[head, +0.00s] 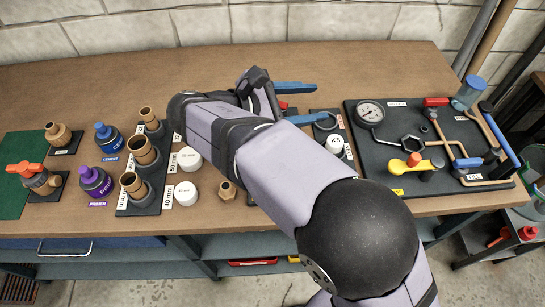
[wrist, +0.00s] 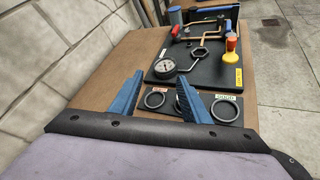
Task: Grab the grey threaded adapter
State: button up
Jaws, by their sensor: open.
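I cannot make out a grey threaded adapter in either view. A tan fitting with a hex base (head: 227,190) lies on the bench in front of my arm, right of the white caps. Another tan hexed fitting (head: 57,135) stands at the left on a dark pad. My gripper (head: 318,102) is over the back middle of the bench, its blue fingers pointing right. It is open and empty, and both fingers show in the wrist view (wrist: 160,76). It is well apart from both fittings. My arm hides part of the bench's middle.
Several tan couplings (head: 143,150) stand on a black size board at left, beside blue and purple cans (head: 96,181). White caps (head: 186,193) lie nearby. A black panel with a gauge (head: 370,112) fills the right. Black rings (wrist: 155,99) lie near my fingers. The bench's back left is clear.

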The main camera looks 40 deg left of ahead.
jog(key=s+a+f+n+y, duration=0.1)
jog(key=s+a+f+n, duration=0.1)
jog(key=s, duration=0.3)
jog(key=s+a+f+n+y, duration=0.1)
jog(key=s+a+f+n, duration=0.1)
jog(key=s+f+n, duration=0.1)
jog(key=s+a+f+n+p, duration=0.1)
jog(key=s+a+f+n, duration=0.1)
jog(key=s+f, duration=0.2)
jog(key=shift+s+a+f+t+y, duration=0.1)
jog(key=shift+s+a+t+y, duration=0.1)
jog(key=shift+s, duration=0.7)
jog(key=shift+s+a+t+y, duration=0.2)
jog(key=shift+s, duration=0.65)
jog(key=shift+s+f+n, duration=0.3)
jog(key=shift+f+n, duration=0.05)
jog(key=shift+n, duration=0.05)
jog(key=shift+r+p+x, duration=0.15)
jog(key=shift+p+x, duration=0.4)
jog(key=shift+x, duration=0.95)
jog(key=shift+r+p+x, duration=0.1)
jog(key=shift+p+x, duration=0.45)
jog(key=shift+x, duration=1)
jog(key=shift+w+d+f, duration=0.1)
jog(key=shift+w+f, duration=0.2)
jog(key=shift+w, duration=0.4)
grip_shut()
